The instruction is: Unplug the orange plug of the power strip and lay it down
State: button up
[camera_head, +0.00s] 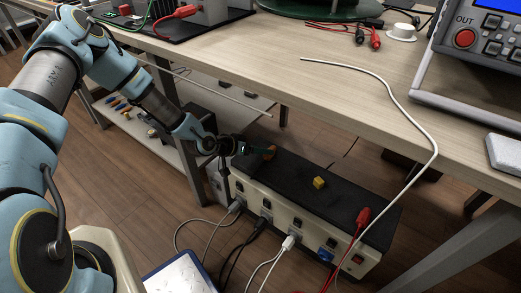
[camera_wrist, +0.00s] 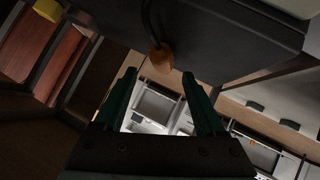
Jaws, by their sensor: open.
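The orange plug (camera_head: 270,152) is on the black top of the long power strip (camera_head: 340,211), near its left end in the head view. In the wrist view the orange plug (camera_wrist: 162,57) shows near the fingertips, with a dark cord running up from it. My gripper (camera_wrist: 158,73) is open, with a green finger on either side and nothing between them. In the head view my gripper (camera_head: 246,147) is just left of the orange plug. I cannot tell whether the fingertips touch it.
A yellow plug (camera_head: 319,183) stands farther right on the strip's top.

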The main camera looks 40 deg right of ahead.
jog(key=p+v, duration=0.1)
jog(key=v, duration=0.9)
jog(key=shift+a+r, duration=0.1)
jog(key=w+a+r+n+t+y, duration=0.1)
jog(key=w+a+r+n+y, duration=0.2)
jog(key=a, duration=0.5)
jog(key=w+a+r+t+y, duration=0.15)
jog(key=w+a+r, duration=0.25)
jog(key=a, duration=0.4)
jog(key=w+a+r+n+t+y, duration=0.1)
jog(key=w+a+r+n+y, duration=0.2)
jog(key=a, duration=0.5)
jog(key=s+a+r+n+y, duration=0.2)
jog(key=a+r+n+y, duration=0.15)
jog(key=a+r, duration=0.7)
jog(key=s+a+r+n, duration=0.3)
jog(key=s+a+r, duration=0.1)
jog(key=s, duration=0.1)
notch_tip(320, 180, up, 25)
jog(key=p, duration=2.5)
jog(key=shift+s+a, duration=0.15)
jog(key=shift+s, duration=0.1)
jog(key=shift+r, duration=0.1)
